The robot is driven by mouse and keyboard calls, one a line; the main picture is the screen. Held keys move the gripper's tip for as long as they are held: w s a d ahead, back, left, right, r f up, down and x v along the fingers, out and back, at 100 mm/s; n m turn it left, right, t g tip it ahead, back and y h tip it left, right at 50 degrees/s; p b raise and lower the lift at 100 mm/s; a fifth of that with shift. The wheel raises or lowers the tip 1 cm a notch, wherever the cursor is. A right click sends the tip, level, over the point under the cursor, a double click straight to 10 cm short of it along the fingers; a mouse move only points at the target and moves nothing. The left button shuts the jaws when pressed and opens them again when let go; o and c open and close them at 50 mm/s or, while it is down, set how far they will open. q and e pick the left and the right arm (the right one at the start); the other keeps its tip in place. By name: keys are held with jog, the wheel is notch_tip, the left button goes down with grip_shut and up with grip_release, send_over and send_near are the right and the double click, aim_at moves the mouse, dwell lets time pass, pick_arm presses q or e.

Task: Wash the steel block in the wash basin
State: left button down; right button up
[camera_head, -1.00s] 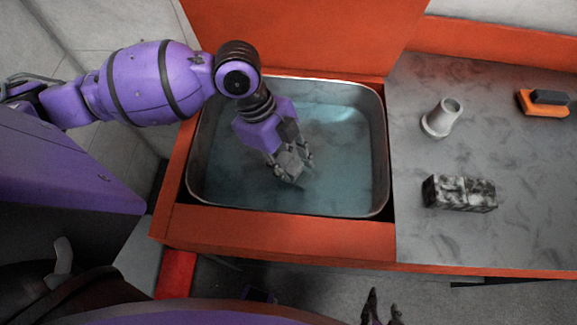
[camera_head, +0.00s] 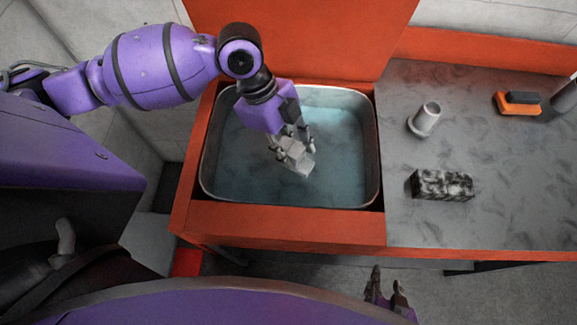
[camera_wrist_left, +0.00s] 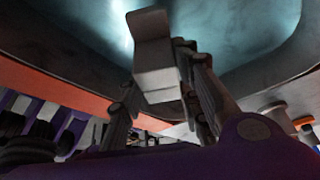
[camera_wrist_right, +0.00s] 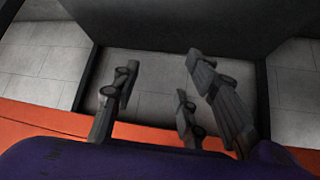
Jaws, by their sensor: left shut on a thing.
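My left gripper (camera_head: 290,147) reaches into the wash basin (camera_head: 230,193) and is shut on a plain light-grey block (camera_head: 298,160), which looks like the steel block. The block is over the middle of the blue water; whether its lower end touches the water I cannot tell. In the left wrist view the block (camera_wrist_left: 155,65) sits between the fingers with a stepped, pale face and no dark stains showing. My right gripper (camera_head: 386,288) is low in front of the bench. In the right wrist view (camera_wrist_right: 155,95) its fingers stand apart with nothing between them.
On the grey worktop (camera_head: 500,150) right of the basin stand a black-blotched block (camera_head: 442,185), a grey flanged cylinder (camera_head: 424,119) and an orange-and-black brush-like item (camera_head: 518,103). A grey cylinder (camera_head: 566,95) shows at the right edge. An orange panel (camera_head: 300,40) rises behind the basin.

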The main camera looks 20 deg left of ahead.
aim_at(297, 150)
pick_arm(q)
notch_tip(297, 150, up, 2)
jog(key=shift+w+r+p, duration=0.1)
jog(key=shift+r+p, duration=0.15)
jog(key=shift+p, duration=0.3)
jog(key=shift+r+p, duration=0.5)
jog(key=shift+r, duration=0.45)
jog(key=shift+r+p, duration=0.4)
jog(key=shift+r, duration=0.45)
pick_arm(e)
jog(key=r, duration=0.1)
jog(key=w+a+r, duration=0.1)
jog(key=r, duration=0.1)
jog(key=shift+w+r, duration=0.2)
jog(key=shift+w+a, duration=0.1)
pick_arm(q)
jog(key=shift+r, duration=0.1)
pick_arm(e)
jog(key=shift+r, duration=0.1)
